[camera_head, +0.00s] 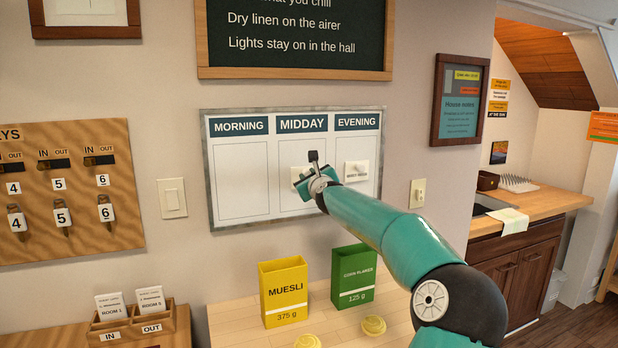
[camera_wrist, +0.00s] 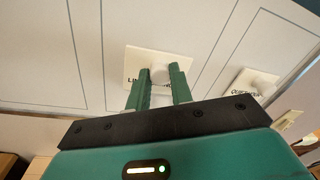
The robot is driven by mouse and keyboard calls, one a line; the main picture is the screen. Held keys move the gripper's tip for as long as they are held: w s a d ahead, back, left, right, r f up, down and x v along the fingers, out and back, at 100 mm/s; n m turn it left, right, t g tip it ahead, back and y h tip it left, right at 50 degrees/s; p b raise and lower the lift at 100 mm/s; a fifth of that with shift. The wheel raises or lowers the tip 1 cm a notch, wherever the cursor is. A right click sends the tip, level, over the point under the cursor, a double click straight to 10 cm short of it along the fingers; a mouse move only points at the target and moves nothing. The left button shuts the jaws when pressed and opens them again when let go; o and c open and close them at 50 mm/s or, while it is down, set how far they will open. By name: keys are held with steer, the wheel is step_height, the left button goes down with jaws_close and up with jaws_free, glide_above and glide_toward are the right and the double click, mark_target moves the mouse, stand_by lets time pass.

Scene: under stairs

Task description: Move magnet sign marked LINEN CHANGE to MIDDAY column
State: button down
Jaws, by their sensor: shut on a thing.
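The whiteboard (camera_head: 240,180) has three columns headed MORNING, MIDDAY and EVENING. The white LINEN CHANGE sign (camera_head: 297,174) shows over the MIDDAY column (camera_head: 302,124), partly hidden by my gripper (camera_head: 315,180). In the wrist view, the sign (camera_wrist: 133,62) lies between the middle column's lines, and part of its lettering is hidden behind the fingers. My gripper (camera_wrist: 159,78) is shut on the sign's round knob. The sign looks flat to the board; I cannot tell if it touches. A second sign (camera_head: 357,171), which seems to read QUIET HOUR, is in the EVENING column.
A yellow MUESLI box (camera_head: 284,292) and a green box (camera_head: 354,276) stand on the shelf below. A key board (camera_head: 70,190) hangs at left, and light switches (camera_head: 172,198) flank the whiteboard. The MORNING column is empty.

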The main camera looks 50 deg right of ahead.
steer(key=c, duration=1.9)
jaws_free()
steer(key=shift+c, duration=1.3)
steer(key=shift+w+d, duration=0.15)
steer(key=shift+w, duration=0.15)
steer(key=o, duration=1.5)
steer(key=shift+s, duration=0.15)
